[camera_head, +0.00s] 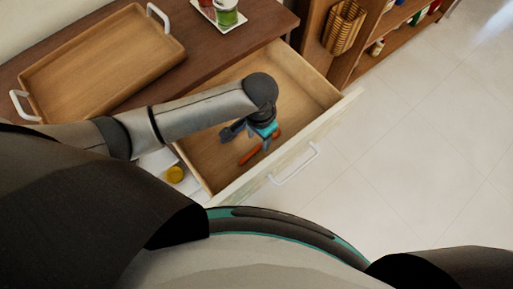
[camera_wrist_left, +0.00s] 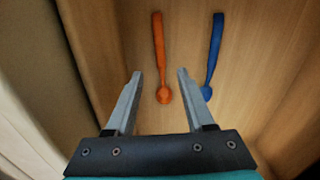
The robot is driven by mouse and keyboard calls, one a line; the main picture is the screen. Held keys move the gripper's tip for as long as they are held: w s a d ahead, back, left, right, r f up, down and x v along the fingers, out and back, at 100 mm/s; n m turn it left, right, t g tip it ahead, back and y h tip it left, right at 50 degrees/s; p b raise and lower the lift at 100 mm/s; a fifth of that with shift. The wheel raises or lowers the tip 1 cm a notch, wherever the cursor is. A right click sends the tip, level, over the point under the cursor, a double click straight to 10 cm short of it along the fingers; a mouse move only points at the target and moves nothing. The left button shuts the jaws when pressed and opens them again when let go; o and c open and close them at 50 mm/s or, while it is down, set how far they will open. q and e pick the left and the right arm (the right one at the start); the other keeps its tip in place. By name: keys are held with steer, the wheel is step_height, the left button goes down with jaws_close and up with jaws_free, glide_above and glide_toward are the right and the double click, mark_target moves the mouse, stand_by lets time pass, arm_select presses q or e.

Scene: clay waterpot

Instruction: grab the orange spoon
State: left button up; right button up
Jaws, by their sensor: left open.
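The orange spoon (camera_wrist_left: 159,55) lies on the floor of the open wooden drawer, its bowl between my left fingertips as the left wrist view sees it. It also shows in the head view (camera_head: 250,155), partly hidden by the gripper. My left gripper (camera_wrist_left: 160,72) is open and empty, over the drawer; its height above the spoon is hard to tell. In the head view the left gripper (camera_head: 243,136) reaches down into the drawer. The drawer (camera_head: 310,98) is pulled out. My right gripper is not in view.
A blue spoon (camera_wrist_left: 215,50) lies just right of the orange one. The drawer's front wall (camera_head: 272,160) and sides stand around the gripper. A wooden tray (camera_head: 100,60) and a white tray (camera_head: 228,20) with cans rest on the cabinet top. A shelf (camera_head: 370,50) stands at the back right.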

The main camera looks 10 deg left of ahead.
mark_target(258, 147)
arm_select(q)
step_height(258, 147, down, 5)
steer(key=shift+w+r+b, duration=0.1)
steer(key=shift+b, duration=1)
steer(key=shift+c, duration=0.4)
jaws_close()
